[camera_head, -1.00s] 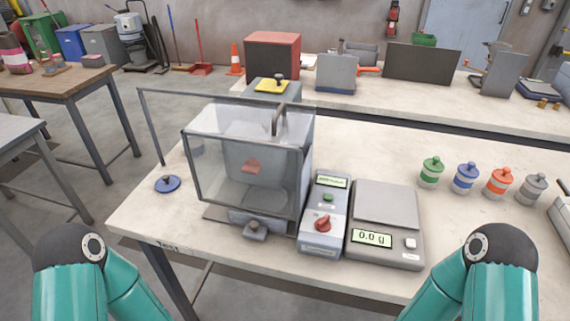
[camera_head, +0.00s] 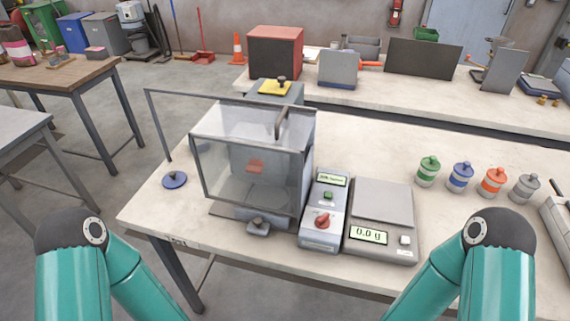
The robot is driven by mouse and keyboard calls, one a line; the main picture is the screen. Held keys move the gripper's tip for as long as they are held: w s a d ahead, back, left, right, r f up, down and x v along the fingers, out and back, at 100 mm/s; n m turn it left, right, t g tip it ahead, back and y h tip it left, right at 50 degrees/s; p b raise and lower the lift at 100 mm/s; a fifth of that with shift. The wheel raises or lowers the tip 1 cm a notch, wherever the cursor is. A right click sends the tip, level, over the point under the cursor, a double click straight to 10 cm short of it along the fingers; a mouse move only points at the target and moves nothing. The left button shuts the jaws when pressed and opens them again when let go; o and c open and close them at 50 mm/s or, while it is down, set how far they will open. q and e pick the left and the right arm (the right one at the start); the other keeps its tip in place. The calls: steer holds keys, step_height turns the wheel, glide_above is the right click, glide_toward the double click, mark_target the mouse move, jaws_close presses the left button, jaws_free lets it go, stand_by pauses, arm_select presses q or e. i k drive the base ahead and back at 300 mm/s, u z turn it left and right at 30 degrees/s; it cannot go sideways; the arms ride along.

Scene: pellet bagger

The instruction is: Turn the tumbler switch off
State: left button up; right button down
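A small grey control box (camera_head: 320,240) stands on the table between the clear chamber and the scale. It carries a red knob (camera_head: 322,221), which looks like the tumbler switch, and a green button (camera_head: 328,196) under a small lit green display (camera_head: 332,180). The display's text is too small to read, and I cannot tell the knob's setting for sure. Only the teal links of my two arms show, at the lower left and lower right. Neither gripper is in view, and nothing of mine touches the box.
A clear-walled chamber (camera_head: 245,170) stands left of the box. A scale (camera_head: 382,205) stands right of it, reading 0.0 g. A blue lidded disc (camera_head: 174,180) lies at left. Green (camera_head: 428,172), blue (camera_head: 460,177), orange (camera_head: 492,182) and grey (camera_head: 524,188) jars stand at right.

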mark_target(322, 222)
steer(key=u, duration=2.05)
steer(key=i, duration=0.1)
steer(key=z, duration=3.05)
steer(key=k, duration=0.95)
steer(key=u, duration=0.95)
steer(key=i, duration=1)
